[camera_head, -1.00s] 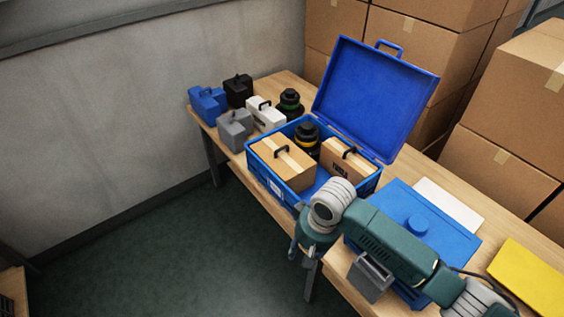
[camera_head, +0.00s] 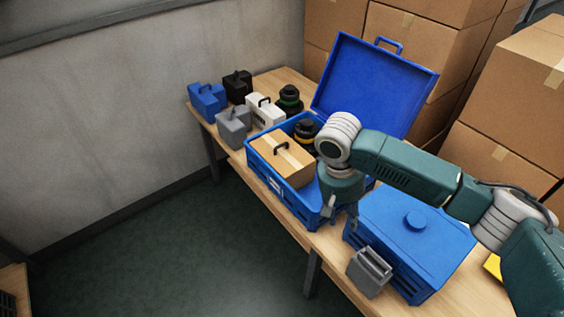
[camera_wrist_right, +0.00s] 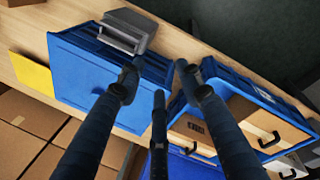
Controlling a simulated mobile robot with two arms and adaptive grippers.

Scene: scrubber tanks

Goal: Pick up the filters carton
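Two brown cartons with dark handles are in an open blue case (camera_head: 293,208). The larger one (camera_head: 281,157) sits at the case's left and also shows in the wrist view (camera_wrist_right: 267,133). I cannot tell by print which is the filters carton. My right gripper (camera_head: 341,215) is open and empty, pointing down over the case's right end, beside the closed blue box. Its spread fingers show in the wrist view (camera_wrist_right: 158,75). My left gripper is not in view.
A closed blue box (camera_head: 415,245) and grey holder (camera_head: 370,272) are at right. Several small cases (camera_head: 233,127) stand at the table's left end.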

